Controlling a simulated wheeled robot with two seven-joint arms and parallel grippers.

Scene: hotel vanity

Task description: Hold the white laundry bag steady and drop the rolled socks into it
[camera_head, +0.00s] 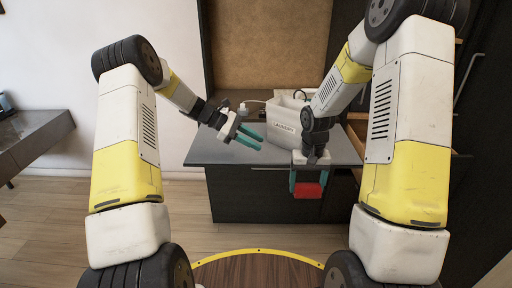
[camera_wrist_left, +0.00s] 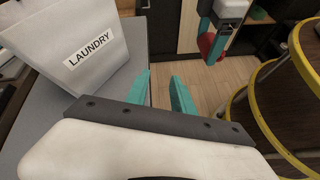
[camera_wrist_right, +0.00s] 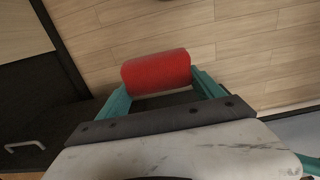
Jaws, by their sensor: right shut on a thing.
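The white laundry bag (camera_head: 286,120) stands upright on the grey vanity top, its "LAUNDRY" label facing me. It also shows at the upper left of the left wrist view (camera_wrist_left: 70,40). My left gripper (camera_head: 252,137) is just left of the bag, its teal fingers apart with nothing between them; it does not visibly hold the bag. My right gripper (camera_head: 308,184) is shut on the red rolled socks (camera_head: 308,190), in front of the vanity's front edge and lower than the bag. The red roll fills the right wrist view's jaws (camera_wrist_right: 156,72).
The vanity top (camera_head: 205,150) is mostly clear left of the bag. A small white item (camera_head: 243,108) stands behind my left gripper. A dark drawer front with a handle lies below the top. A grey desk (camera_head: 35,138) is at the far left.

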